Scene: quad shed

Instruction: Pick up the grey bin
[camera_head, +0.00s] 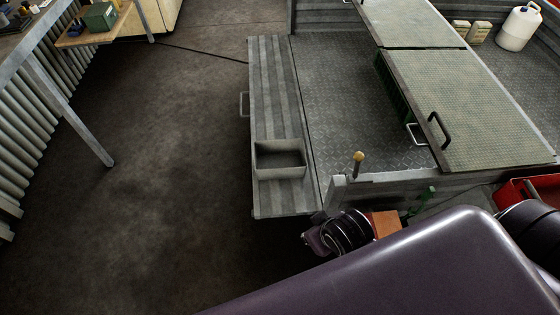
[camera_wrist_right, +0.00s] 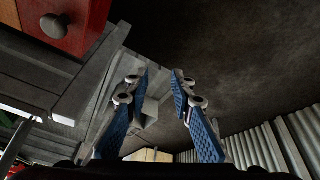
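The grey bin (camera_head: 265,162) is an open rectangular box standing upright on a lowered grey side panel (camera_head: 275,90), near the panel's front end. It looks empty in the head view. My right gripper (camera_wrist_right: 160,73) shows in the right wrist view with its two blue-padded fingers apart and nothing between the tips. A pale grey box shape, likely the bin (camera_wrist_right: 151,108), shows beyond the fingers, partly hidden by the left-hand one. The fingers do not appear to touch it. My left gripper is in neither view.
The ridged trailer bed (camera_head: 350,110) lies right of the panel, with green-grey boards (camera_head: 470,105) and a white canister (camera_head: 519,28). A workbench (camera_head: 95,35) stands at upper left. The floor (camera_head: 170,150) left of the panel is clear. A red box (camera_head: 530,192) is at right.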

